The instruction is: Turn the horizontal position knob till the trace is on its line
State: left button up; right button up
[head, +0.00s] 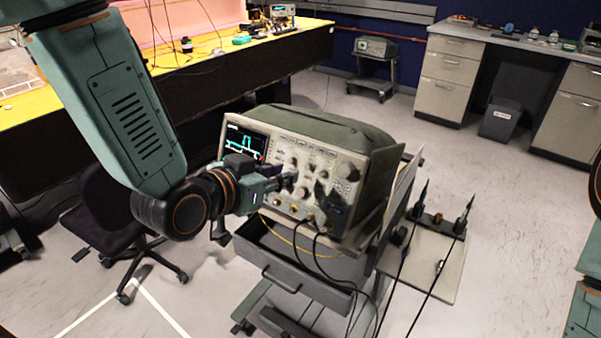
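The oscilloscope (350,160) stands on a cart, its front panel facing left and toward me. Its screen (245,140) shows a cyan trace with a raised pulse on a dark background; the trace's line is too small to make out. Several knobs sit on the panel right of the screen. My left gripper (284,182) reaches in from the left, its fingertips at the lower left part of the panel beside the knobs. They hide part of it, so I cannot tell which knob they touch or how far apart they are. My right gripper is not in view.
The cart has a drawer (300,272) under the oscilloscope and a side shelf (433,262) with upright probes. Black cables hang from the panel front. An office chair (110,215) stands at the left, near a yellow-topped bench (290,50).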

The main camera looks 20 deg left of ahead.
aim_at(306, 167)
pick_arm(q)
jog(key=x, duration=0.7)
jog(key=shift+w+f, duration=0.15)
jog(key=shift+w, duration=0.05)
jog(key=shift+w, duration=0.1)
grip_shut()
